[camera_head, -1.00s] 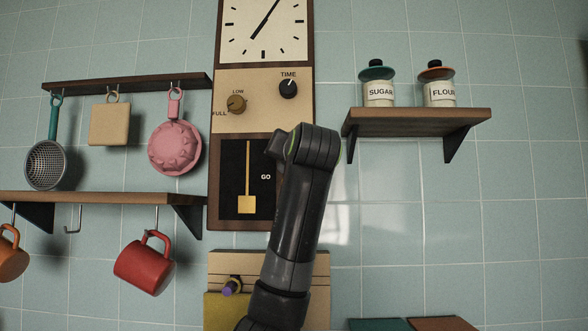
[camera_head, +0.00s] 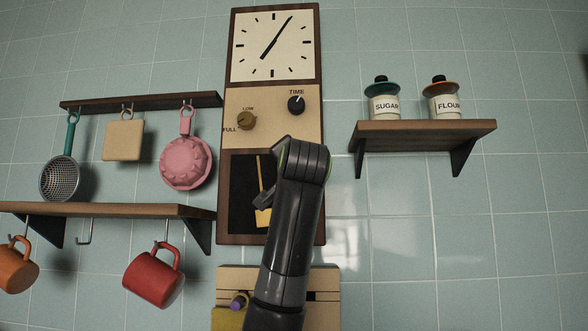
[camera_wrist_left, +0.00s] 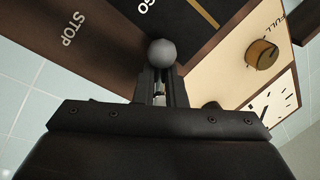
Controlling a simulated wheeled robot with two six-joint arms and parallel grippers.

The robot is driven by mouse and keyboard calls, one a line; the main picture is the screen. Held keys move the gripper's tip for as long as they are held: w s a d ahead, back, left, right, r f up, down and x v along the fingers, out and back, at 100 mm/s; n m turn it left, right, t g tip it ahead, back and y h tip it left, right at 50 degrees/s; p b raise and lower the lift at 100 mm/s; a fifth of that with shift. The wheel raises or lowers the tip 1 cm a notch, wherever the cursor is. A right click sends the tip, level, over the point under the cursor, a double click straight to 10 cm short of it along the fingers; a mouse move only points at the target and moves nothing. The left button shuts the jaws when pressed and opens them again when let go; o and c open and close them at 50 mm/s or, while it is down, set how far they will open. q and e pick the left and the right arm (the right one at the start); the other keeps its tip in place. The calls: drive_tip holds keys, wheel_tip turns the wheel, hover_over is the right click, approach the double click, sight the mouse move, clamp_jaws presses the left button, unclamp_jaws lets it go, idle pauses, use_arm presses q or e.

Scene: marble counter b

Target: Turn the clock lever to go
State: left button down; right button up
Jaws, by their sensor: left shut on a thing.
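The wall clock has a white face (camera_head: 275,46), a beige panel and a dark wood frame (camera_head: 224,200). Its dark lower window holds a gold pendulum (camera_head: 263,216). In the left wrist view, a grey ball knob (camera_wrist_left: 161,53) of the lever sits by the clock's dark edge, between the printed words STOP (camera_wrist_left: 73,28) and GO (camera_wrist_left: 147,5). My left gripper (camera_wrist_left: 161,86) is shut at the knob; its fingers are below the ball, and the lever's stem is mostly hidden. In the head view my left arm covers the window's right side and hides the lever and fingertips. My right gripper is out of view.
A brass FULL/LOW knob (camera_head: 246,121) and a black TIME knob (camera_head: 296,105) are on the clock panel. Shelves with hanging mugs and utensils flank the left; a shelf (camera_head: 424,132) with SUGAR and FLOUR jars is at right. A beige block (camera_head: 330,284) is below.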

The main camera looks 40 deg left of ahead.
use_arm(q)
drive_tip(key=shift+f, duration=0.15)
drive_tip(key=c, duration=1.5)
unclamp_jaws()
drive_tip(key=shift+a, duration=0.1)
drive_tip(key=shift+c, duration=0.2)
drive_tip(key=shift+a, duration=0.1)
drive_tip(key=b+v, duration=0.9)
drive_tip(key=v, duration=0.8)
drive_tip(key=shift+s, duration=0.15)
